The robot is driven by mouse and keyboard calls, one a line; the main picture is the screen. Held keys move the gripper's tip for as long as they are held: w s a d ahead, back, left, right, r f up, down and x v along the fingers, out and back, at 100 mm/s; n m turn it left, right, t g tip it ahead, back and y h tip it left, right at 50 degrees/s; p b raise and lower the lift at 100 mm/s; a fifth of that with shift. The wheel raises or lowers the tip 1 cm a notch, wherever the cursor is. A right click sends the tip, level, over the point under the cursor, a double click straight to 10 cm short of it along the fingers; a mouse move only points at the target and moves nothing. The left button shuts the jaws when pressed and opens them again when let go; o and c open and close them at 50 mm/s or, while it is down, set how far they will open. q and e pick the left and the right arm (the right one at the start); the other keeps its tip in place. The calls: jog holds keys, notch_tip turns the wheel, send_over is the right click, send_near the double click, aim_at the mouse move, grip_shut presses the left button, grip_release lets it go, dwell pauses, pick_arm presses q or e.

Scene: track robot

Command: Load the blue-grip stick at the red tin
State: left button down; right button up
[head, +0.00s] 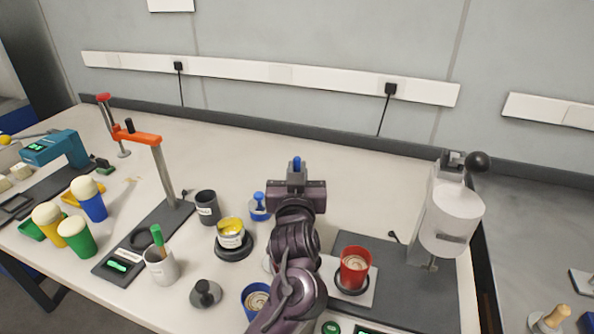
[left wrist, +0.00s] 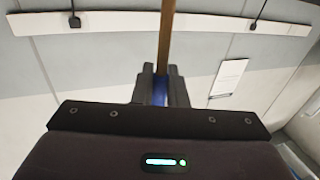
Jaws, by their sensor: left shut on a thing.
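My left gripper (head: 297,172) is raised above the middle of the table, its arm coming up from the bottom of the head view. It is shut on the blue-grip stick (head: 297,161), of which only a bit of blue shows there. In the left wrist view the blue grip (left wrist: 160,92) sits between the fingers and a brown shaft (left wrist: 167,40) runs up out of the picture. The red tin (head: 355,281) stands upright and open on a dark round pad, to the right of and nearer than my gripper. Its inside shows a pale swirled surface. My right gripper is not in view.
A yellow-filled tin (head: 231,241) and a blue tin (head: 255,300) stand left of my arm. A grey cup (head: 161,270) holds a green-grip stick. A grey machine with a black knob (head: 452,215) stands at the right. The table behind my gripper is clear.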

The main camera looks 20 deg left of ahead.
aim_at(297, 158)
pick_arm(q)
jog(key=shift+f, duration=0.45)
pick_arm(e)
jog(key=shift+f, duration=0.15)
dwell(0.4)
